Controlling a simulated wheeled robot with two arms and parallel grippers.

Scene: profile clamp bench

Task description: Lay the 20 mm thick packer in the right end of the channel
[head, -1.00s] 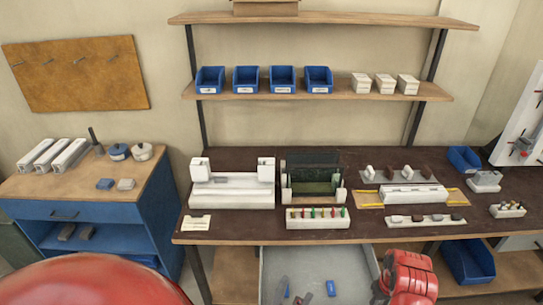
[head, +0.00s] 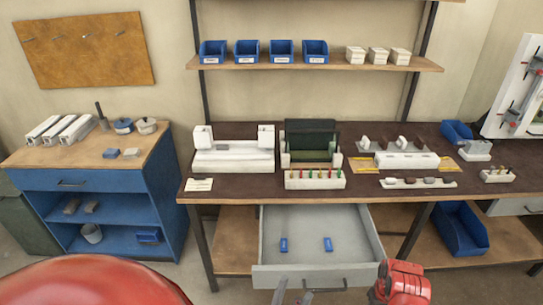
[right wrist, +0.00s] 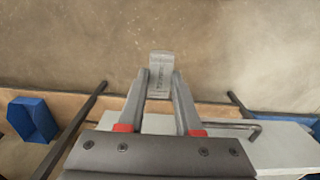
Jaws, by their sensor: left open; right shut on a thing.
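A grey block (right wrist: 161,75) with dark lettering too small to read is clamped between the tips of my right gripper (right wrist: 161,83) in the right wrist view. Whether it is the 20 mm packer I cannot tell. In the head view my right arm shows red at the bottom, its fingers out of sight. My left gripper (head: 293,292) is open and empty at the bottom edge, in front of the drawer. A long white fixture (head: 235,162) with raised end blocks stands on the bench, apparently the channel; a small grey piece (head: 221,147) sits toward its left.
An open grey drawer (head: 352,230) juts out below the bench, with two blue pieces inside. A rack (head: 440,184) of small blocks and a row of coloured pegs (head: 315,181) stand along the bench front. A blue cabinet (head: 150,195) stands left.

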